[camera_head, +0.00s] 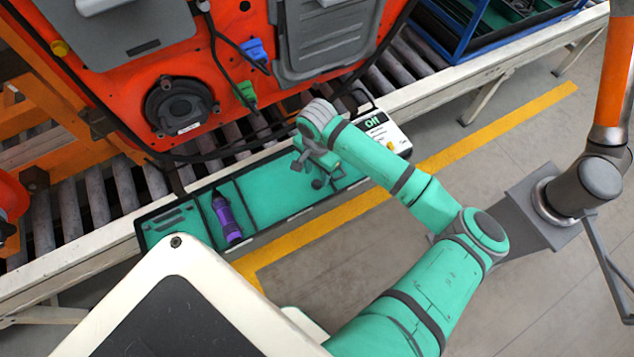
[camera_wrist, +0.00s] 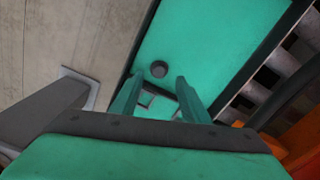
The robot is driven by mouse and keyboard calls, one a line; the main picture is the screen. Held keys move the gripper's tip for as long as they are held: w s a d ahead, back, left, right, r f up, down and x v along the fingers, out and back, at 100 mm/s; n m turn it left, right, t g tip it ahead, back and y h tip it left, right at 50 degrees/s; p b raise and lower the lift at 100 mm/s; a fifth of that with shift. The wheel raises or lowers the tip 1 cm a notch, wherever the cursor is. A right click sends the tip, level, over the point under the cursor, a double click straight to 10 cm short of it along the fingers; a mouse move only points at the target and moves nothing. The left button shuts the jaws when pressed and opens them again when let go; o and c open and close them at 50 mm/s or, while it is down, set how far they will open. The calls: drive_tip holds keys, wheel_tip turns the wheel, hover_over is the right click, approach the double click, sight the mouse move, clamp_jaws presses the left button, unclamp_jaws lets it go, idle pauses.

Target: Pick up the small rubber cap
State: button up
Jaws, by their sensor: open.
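The small rubber cap (camera_wrist: 159,69) shows in the wrist view as a small dark round piece. It lies on the bare green floor of a tray (camera_wrist: 205,35). My gripper (camera_wrist: 158,78) is open, its two green fingers apart. In the picture the cap appears just beyond the fingertips, roughly midway between them. I see nothing held between the fingers. In the head view my gripper (camera_head: 318,172) is over the right part of the green tray (camera_head: 280,195). I cannot clearly tell the cap from the gripper parts there.
A purple tool (camera_head: 226,218) lies in the tray's left section, beside a divider. A box with a green "Off" display (camera_head: 376,122) stands at the tray's right end. The orange door (camera_head: 130,80) with hanging cables rises behind. A roller conveyor (camera_head: 95,190) runs beneath.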

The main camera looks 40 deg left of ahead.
sight(318, 181)
drive_tip(key=shift+d+f, duration=0.1)
drive_tip(key=shift+f, duration=1.75)
clamp_jaws()
drive_tip(key=shift+r, duration=0.15)
drive_tip(key=shift+r, duration=0.55)
drive_tip(key=w+d+r, duration=0.4)
drive_tip(key=d+r, duration=0.7)
drive_tip(key=d, duration=0.2)
drive_tip(key=shift+d+r, duration=0.25)
drive_tip(key=shift+r, duration=0.1)
